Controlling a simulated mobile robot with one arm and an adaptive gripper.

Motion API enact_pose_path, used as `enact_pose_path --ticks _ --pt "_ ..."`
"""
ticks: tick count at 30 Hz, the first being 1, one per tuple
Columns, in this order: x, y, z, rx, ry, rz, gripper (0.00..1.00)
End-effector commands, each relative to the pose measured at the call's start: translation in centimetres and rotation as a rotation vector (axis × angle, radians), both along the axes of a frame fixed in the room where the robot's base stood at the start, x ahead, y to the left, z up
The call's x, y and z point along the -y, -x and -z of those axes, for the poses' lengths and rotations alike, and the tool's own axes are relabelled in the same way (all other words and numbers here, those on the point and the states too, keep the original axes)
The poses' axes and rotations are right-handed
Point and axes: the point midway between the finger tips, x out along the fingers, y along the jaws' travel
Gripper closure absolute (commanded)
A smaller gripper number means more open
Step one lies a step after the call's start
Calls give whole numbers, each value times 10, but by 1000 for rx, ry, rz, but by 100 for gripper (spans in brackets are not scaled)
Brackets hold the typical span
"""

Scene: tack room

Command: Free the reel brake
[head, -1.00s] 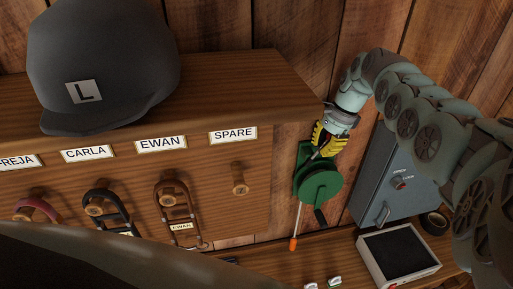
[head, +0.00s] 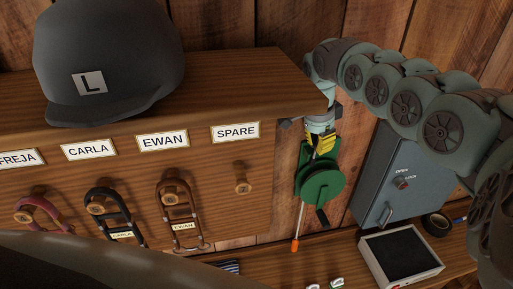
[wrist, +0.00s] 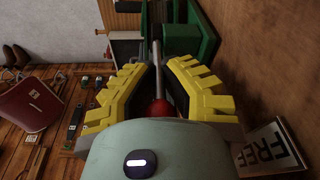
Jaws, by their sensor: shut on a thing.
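The green reel (head: 322,186) is on the wooden wall right of the peg board, with a dark crank handle at its lower right. In the wrist view its green frame (wrist: 205,45) is at the top. My gripper (head: 321,143) is at the top of the reel, its yellow fingers pointing down. In the wrist view my gripper (wrist: 160,80) is shut on the brake lever, a grey rod (wrist: 157,58) with a red knob (wrist: 159,109) lying between the fingers. A white sign reading FREE (wrist: 268,150) is at the lower right there. The head view hides the lever.
A grey wall box (head: 385,178) with an OPEN/LOCK knob is close right of the reel. A dark-topped tray (head: 400,257) sits on the bench below. The shelf with a grey cap (head: 105,60) is left of my arm. An orange-tipped line (head: 295,245) hangs under the reel.

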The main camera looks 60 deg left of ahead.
Motion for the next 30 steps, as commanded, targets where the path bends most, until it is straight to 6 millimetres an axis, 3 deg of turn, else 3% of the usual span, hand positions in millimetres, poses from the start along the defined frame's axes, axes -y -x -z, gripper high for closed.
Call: enact_pose_path --ticks 9,10,18,30 --pt "1 -2 0 3 -1 3 100" --pt "1 -2 0 3 -1 3 90" --pt "1 -1 0 1 1 2 62" --pt "0 0 0 -1 1 0 61"
